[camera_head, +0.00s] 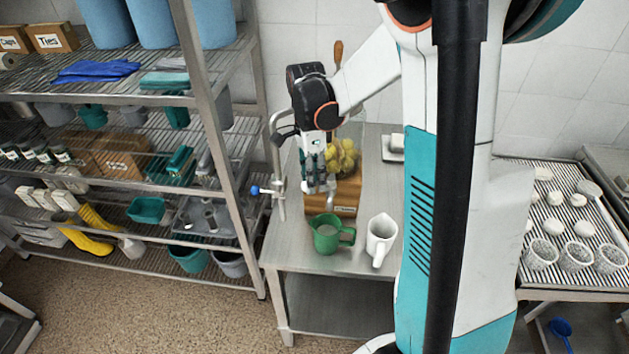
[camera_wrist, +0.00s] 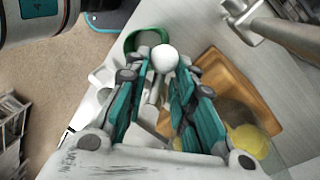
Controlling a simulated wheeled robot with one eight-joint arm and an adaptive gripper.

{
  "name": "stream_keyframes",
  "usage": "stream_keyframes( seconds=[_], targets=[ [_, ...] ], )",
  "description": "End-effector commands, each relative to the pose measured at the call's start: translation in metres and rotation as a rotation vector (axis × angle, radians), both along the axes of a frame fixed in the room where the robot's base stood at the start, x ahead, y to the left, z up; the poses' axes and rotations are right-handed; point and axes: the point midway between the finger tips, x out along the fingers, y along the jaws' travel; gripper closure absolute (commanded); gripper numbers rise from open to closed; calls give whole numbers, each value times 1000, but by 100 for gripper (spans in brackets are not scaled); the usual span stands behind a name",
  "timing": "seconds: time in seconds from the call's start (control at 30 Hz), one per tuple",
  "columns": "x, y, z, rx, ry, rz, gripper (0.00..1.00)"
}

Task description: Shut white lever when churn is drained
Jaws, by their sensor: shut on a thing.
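The churn (camera_head: 344,158) is a clear vessel on a wooden base on the steel table, with yellow lumps inside; my gripper and arm hide part of it. In the wrist view its wooden base (camera_wrist: 235,85) and a yellow lump (camera_wrist: 250,140) show. My gripper (camera_head: 319,186) is in front of the churn, its fingers shut around the stem of the white lever (camera_wrist: 164,57), whose round knob shows between the fingertips. A green jug (camera_head: 326,241) stands in front of the base, below my gripper. I cannot tell whether liquid is flowing.
A white jug (camera_head: 381,236) stands right of the green one. A metal pipe with a blue handle (camera_head: 264,191) rises at the table's left edge. Loaded shelves (camera_head: 190,60) stand left. A slatted rack (camera_head: 553,285) with white rounds and cups stands right.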

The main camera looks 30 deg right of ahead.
Motion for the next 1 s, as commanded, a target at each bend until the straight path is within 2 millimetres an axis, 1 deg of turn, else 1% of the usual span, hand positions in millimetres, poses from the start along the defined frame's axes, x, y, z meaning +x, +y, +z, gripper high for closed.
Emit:
stream_keyframes(
  seconds=[0.23,0.63,0.67,0.7,0.73,0.77,1.0],
  targets=[
    [3,-1,0,0,-1,-49,100],
    [3,-1,0,0,-1,-53,100],
    [3,-1,0,0,-1,-53,74],
    [3,-1,0,0,-1,-53,65],
    [3,-1,0,0,-1,-53,58],
    [3,-1,0,0,-1,-53,57],
    [3,-1,0,0,-1,-53,57]
  ],
)
